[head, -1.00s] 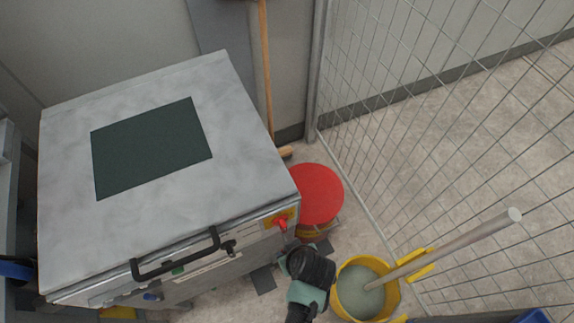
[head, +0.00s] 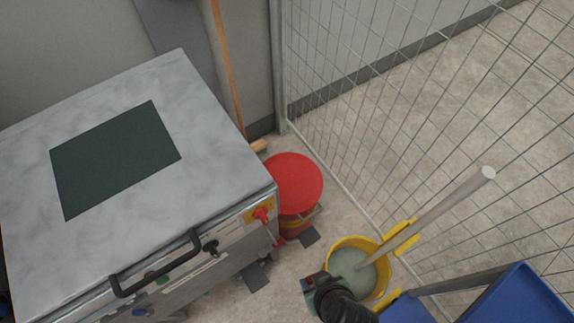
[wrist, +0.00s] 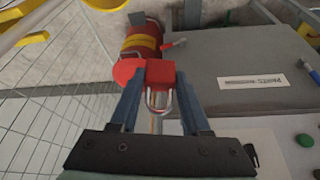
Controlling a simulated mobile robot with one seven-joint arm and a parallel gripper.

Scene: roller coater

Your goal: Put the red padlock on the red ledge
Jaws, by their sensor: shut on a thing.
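A red padlock (wrist: 161,74) with a silver shackle is between the two fingers of my gripper (wrist: 160,88) in the wrist view. The fingers are shut on its red body, and the shackle points back toward the palm. In the head view my gripper shows only in part at the bottom, right of the machine's front corner and beside the yellow bucket. I cannot pick out a red ledge for certain. A red drum with a round red lid (head: 292,183) stands beside the machine; the lid also shows behind the padlock in the wrist view (wrist: 126,69).
The grey machine (head: 200,110) fills the left, with a black handle (head: 155,275) and a red switch (head: 262,214) on its front. A yellow bucket (head: 336,246) holds a mop pole (head: 440,215). A wire fence (head: 400,120) and blue cart (head: 520,295) are right.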

